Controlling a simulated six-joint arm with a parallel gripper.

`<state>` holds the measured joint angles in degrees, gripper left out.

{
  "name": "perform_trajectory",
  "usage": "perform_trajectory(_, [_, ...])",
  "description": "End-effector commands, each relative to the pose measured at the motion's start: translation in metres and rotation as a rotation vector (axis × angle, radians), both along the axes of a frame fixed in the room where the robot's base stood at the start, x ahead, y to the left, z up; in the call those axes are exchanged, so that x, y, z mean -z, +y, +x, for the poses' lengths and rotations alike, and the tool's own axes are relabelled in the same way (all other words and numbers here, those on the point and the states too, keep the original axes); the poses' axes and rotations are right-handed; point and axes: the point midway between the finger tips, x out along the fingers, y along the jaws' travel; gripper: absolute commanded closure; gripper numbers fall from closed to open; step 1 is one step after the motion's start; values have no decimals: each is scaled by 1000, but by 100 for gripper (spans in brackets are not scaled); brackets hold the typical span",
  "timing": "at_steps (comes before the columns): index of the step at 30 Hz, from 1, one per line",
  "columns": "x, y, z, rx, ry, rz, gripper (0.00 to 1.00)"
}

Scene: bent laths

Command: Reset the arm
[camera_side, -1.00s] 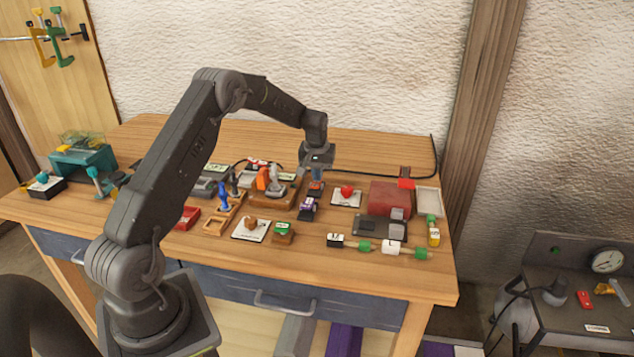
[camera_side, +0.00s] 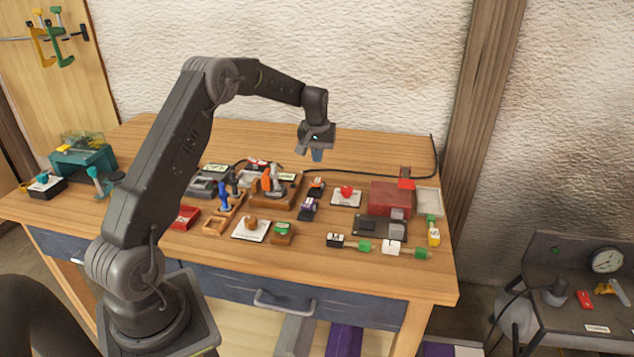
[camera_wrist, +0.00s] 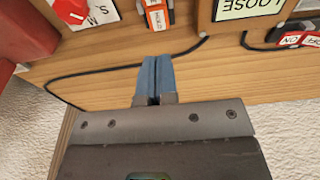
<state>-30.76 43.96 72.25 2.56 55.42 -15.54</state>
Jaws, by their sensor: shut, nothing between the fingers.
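My gripper (camera_side: 316,154) hangs above the rear part of the wooden workbench (camera_side: 385,283), pointing down. Its blue fingers are shut with nothing between them. They also show in the wrist view (camera_wrist: 155,82), pressed together over bare bench top and touching nothing. My arm reaches forward over the bench, its elbow high. In the wrist view, a small orange and black block (camera_wrist: 157,14) lies just beyond the fingertips.
A red box (camera_side: 390,199), a white card with a red knob (camera_side: 346,196), a wooden stand with orange clamp (camera_side: 275,190) and several small blocks crowd the bench. A black cable (camera_side: 380,175) runs along the back. A teal box (camera_side: 84,161) stands at left. Air above is free.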

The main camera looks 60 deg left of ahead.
Motion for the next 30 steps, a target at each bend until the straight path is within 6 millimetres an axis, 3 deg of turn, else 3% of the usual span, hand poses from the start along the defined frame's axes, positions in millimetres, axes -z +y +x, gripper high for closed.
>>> perform_trajectory(13, [-8, 0, 0, 1, 1, -1, 100])
perform_trajectory(17, [-21, -11, -2, 22, -9, 5, 100])
perform_trajectory(23, [-84, -73, -22, 140, -58, 31, 100])
perform_trajectory(30, [-150, -164, -85, 326, -128, 66, 100])
